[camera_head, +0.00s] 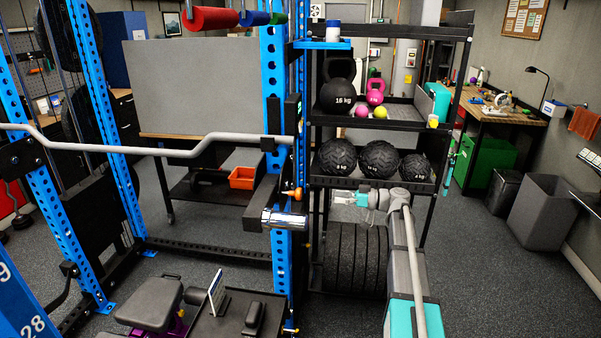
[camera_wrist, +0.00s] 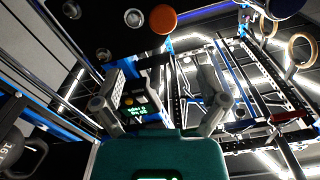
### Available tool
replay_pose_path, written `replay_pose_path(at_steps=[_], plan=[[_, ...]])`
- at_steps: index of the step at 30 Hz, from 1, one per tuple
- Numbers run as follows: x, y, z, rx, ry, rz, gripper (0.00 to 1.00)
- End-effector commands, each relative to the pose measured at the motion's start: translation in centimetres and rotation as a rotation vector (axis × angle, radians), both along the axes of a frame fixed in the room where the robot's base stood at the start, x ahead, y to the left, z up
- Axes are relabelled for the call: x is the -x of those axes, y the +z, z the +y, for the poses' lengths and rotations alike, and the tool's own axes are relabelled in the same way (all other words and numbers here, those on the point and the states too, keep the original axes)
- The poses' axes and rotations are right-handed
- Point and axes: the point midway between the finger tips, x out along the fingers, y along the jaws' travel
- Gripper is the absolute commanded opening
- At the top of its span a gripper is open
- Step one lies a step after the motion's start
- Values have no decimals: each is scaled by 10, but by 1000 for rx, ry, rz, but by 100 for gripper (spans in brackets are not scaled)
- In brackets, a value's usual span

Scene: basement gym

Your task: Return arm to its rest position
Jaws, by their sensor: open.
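My arm rises at the lower right of the head view, in front of the black storage rack (camera_head: 436,112). Its upper part bends left at the level just under the medicine balls. My gripper (camera_head: 341,197) is at that left end, small and close to the blue rack upright (camera_head: 278,130); its fingers are hard to make out there. In the wrist view my gripper (camera_wrist: 160,82) shows two grey fingers spread wide apart above a teal body. Nothing is held between them. The camera looks upward at the ceiling lights and rack frame.
Black medicine balls (camera_head: 379,159), a 16 kg kettlebell (camera_head: 337,96) and a pink kettlebell (camera_head: 375,91) sit on the storage rack. Large black plates (camera_head: 345,258) stand below. A barbell (camera_head: 150,146) crosses left. Open floor (camera_head: 480,265) lies right.

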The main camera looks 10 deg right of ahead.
Motion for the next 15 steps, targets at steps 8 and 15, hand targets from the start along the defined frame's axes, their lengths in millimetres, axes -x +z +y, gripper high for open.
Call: replay_pose_path(at_steps=[8,15], plan=[[9,-12,20,38,16,75,92],[37,-50,72,171,41,317,92]])
